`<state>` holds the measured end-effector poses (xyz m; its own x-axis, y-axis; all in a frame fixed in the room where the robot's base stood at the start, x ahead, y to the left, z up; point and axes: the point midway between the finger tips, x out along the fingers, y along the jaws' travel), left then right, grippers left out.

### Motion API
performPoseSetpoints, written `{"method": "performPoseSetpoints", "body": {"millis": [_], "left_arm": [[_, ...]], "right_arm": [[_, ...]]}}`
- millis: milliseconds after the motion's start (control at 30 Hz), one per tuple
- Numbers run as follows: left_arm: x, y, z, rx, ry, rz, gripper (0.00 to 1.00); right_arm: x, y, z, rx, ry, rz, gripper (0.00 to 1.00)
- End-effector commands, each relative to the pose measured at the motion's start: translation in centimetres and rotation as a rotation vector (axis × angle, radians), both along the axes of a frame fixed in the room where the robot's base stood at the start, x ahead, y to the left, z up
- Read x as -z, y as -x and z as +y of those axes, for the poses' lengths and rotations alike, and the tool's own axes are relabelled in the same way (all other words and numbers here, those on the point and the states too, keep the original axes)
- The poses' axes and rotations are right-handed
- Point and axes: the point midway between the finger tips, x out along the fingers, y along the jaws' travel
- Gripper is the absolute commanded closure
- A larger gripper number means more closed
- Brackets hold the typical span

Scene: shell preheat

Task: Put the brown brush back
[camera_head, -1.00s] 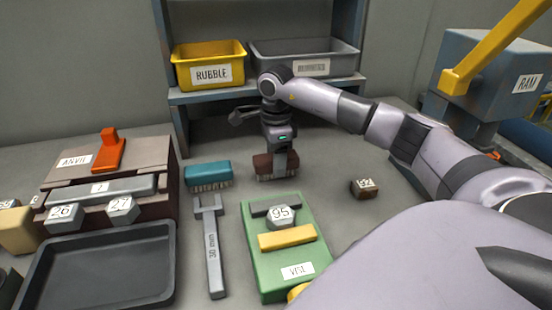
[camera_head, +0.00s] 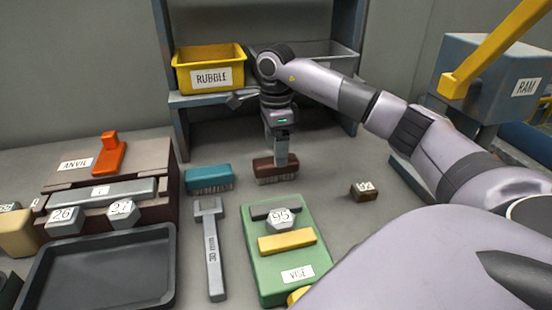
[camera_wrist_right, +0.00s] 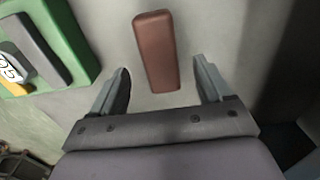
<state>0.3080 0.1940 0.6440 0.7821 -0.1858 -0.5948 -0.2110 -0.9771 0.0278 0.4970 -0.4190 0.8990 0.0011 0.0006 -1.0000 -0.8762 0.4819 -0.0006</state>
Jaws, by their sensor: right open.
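The brown brush (camera_head: 268,168) sits bristles down on the grey table, right of the teal brush (camera_head: 208,178) and behind the green vise. My right gripper (camera_head: 281,160) is above the brown brush, fingers pointing down. In the right wrist view the brown brush (camera_wrist_right: 156,55) shows as a plain reddish-brown block. There my right gripper (camera_wrist_right: 160,82) is open, its fingers apart on either side of the brush's near end, with clear gaps to it. My left gripper is not in view.
The green vise (camera_head: 256,270) and a 30 mm wrench (camera_head: 213,255) lie in front. A small brown block (camera_head: 364,190) is to the right. The yellow RUBBLE bin (camera_head: 182,77) and a grey bin are on the shelf behind. A dark tray (camera_head: 100,270) is front left.

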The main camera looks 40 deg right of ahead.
Motion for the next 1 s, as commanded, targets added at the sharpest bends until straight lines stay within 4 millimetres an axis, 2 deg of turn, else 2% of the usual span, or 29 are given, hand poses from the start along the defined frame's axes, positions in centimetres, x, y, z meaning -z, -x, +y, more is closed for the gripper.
{"method": "performPoseSetpoints", "body": {"millis": [33, 200, 400, 1000], "left_arm": [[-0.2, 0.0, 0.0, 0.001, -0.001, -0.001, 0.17], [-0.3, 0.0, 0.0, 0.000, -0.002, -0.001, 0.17], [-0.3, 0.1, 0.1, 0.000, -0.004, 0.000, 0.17], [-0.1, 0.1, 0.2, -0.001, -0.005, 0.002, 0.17]], "right_arm": [[-1.4, -0.1, 0.0, 0.000, -0.001, -0.005, 0.21], [-4.8, -0.1, 0.0, 0.001, 0.000, -0.004, 0.21], [-7.0, 0.0, 0.0, 0.001, 0.000, 0.000, 0.21], [-7.3, 0.0, 0.0, 0.000, 0.000, 0.001, 0.21]]}}
